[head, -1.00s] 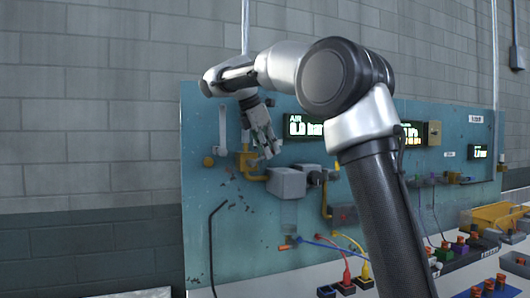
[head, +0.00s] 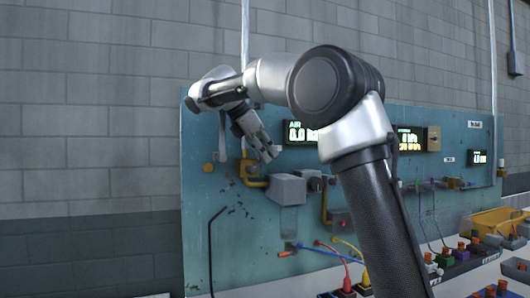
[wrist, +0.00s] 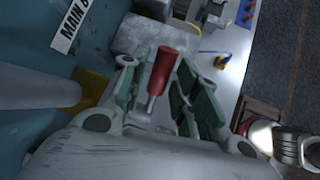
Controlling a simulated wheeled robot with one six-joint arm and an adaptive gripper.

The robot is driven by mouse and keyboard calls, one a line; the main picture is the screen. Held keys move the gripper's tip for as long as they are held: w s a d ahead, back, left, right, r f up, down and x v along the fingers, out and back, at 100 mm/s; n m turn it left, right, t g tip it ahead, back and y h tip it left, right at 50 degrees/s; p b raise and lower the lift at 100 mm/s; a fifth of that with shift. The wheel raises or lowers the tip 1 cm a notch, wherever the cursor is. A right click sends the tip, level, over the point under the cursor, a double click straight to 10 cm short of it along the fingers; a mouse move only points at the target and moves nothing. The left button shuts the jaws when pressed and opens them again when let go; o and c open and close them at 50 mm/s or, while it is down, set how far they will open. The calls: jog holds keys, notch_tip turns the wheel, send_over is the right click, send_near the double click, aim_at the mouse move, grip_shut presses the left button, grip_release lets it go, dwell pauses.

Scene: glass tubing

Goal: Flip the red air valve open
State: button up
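The red valve handle (wrist: 162,72) shows in the wrist view as a red grip on a thin metal stem. It lies between the two green-padded fingers of my gripper (wrist: 158,92), with a gap visible beside it, so the gripper looks open around it. I cannot tell whether either finger touches it. In the head view my gripper (head: 267,150) is in front of the teal panel (head: 235,250), just left of the lit AIR display (head: 300,132). The red handle cannot be made out there. The AIR display seems to read 0.0.
A yellow pipe (head: 250,180) runs below my gripper to a grey box (head: 287,189) on the panel. In the wrist view a grey pipe (wrist: 40,90) stands close at the left. A yellow bin (head: 495,218) and several coloured connectors are at the lower right.

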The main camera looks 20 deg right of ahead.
dwell(0.3)
jog(key=v, duration=1.2)
